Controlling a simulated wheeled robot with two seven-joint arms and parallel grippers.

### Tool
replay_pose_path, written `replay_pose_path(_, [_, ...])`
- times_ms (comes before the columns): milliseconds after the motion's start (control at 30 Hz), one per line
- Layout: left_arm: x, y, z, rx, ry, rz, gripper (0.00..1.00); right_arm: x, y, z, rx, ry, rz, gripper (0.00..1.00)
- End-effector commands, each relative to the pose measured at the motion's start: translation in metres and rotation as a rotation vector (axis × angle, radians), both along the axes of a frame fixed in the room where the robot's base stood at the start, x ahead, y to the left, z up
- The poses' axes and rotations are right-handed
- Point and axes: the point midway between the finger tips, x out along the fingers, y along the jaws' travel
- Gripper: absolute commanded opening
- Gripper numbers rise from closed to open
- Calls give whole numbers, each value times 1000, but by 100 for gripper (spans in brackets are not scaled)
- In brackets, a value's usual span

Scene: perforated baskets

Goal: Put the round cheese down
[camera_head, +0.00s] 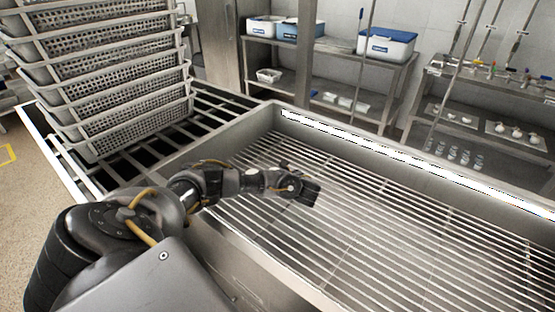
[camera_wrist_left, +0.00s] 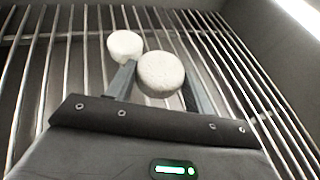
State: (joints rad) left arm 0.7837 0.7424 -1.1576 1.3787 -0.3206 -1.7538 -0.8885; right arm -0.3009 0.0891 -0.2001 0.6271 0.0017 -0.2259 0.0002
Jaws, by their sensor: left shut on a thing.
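My left gripper (camera_head: 308,193) is low over the slatted metal rack inside the steel trough. In the left wrist view, its two fingers are shut on a round white cheese (camera_wrist_left: 161,75), which sits between the fingertips. A second round white cheese (camera_wrist_left: 124,45) is just beyond the left finger, over the bars. I cannot tell whether the held cheese touches the bars. In the head view both cheeses are hidden behind the gripper or too small to make out. My right gripper is not in view.
The slatted rack (camera_head: 400,225) is bare to the right of my gripper. The raised trough wall (camera_head: 400,165) runs along the far side. A tall stack of perforated baskets (camera_head: 130,90) stands at the left. Shelves with lidded boxes (camera_head: 386,45) stand at the back.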

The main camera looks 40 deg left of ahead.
Motion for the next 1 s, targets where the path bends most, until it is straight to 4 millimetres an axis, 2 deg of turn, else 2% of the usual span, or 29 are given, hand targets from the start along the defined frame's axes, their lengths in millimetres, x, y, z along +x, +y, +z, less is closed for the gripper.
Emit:
replay_pose_path(100, [1, 0, -19, 0, 1, 1, 29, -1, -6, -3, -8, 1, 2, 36])
replay_pose_path(200, [2, 0, -29, 0, 0, 0, 29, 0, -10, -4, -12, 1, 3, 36])
replay_pose_path(633, [1, 0, -35, 0, -1, 0, 29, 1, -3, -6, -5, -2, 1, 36])
replay_pose_path(667, [1, 0, -34, 0, -1, -1, 56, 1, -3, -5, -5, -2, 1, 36])
replay_pose_path(800, [1, 0, -34, 0, -1, -1, 75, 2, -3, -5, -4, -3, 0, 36])
replay_pose_path(1000, [1, 0, -34, 0, -1, 0, 75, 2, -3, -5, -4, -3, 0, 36])
